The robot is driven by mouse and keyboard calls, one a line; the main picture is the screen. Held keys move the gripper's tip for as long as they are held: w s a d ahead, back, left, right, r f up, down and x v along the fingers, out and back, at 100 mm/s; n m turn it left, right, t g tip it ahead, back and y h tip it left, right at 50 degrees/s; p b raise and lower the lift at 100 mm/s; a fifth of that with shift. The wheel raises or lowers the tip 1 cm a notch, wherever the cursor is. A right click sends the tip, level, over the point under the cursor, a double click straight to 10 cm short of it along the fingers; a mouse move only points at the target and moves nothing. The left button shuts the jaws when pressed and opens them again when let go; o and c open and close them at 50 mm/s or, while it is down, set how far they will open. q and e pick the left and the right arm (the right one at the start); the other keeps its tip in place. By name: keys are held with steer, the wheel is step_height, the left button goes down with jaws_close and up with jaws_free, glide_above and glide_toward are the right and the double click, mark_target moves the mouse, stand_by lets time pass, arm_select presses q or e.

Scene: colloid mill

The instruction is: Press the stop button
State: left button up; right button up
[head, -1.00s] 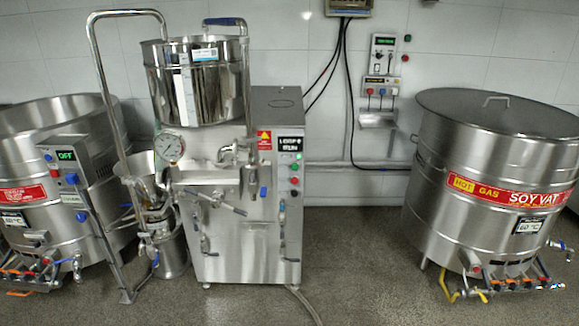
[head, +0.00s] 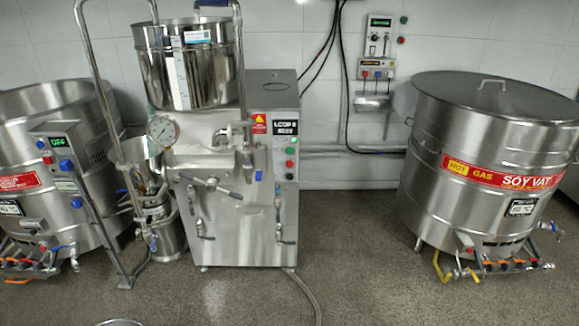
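The colloid mill (head: 230,235) stands left of centre, a steel cabinet with a round hopper (head: 190,65) on top. Its control panel is on the right part of its front, under a black display reading something like "LOOP 0" with a second line too small to read. A small red button (head: 290,164) sits on the panel below a green one (head: 291,139). Button labels are too small to read, so I cannot confirm which is marked stop. Neither of my grippers shows in the head view.
A steel vat (head: 45,165) with a control post (head: 62,160) reading OFF stands at the left. The soy vat (head: 490,145) stands at the right. A wall control box (head: 378,68) hangs behind. A hose (head: 303,290) lies on the floor. Floor (head: 350,245) between mill and soy vat is open.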

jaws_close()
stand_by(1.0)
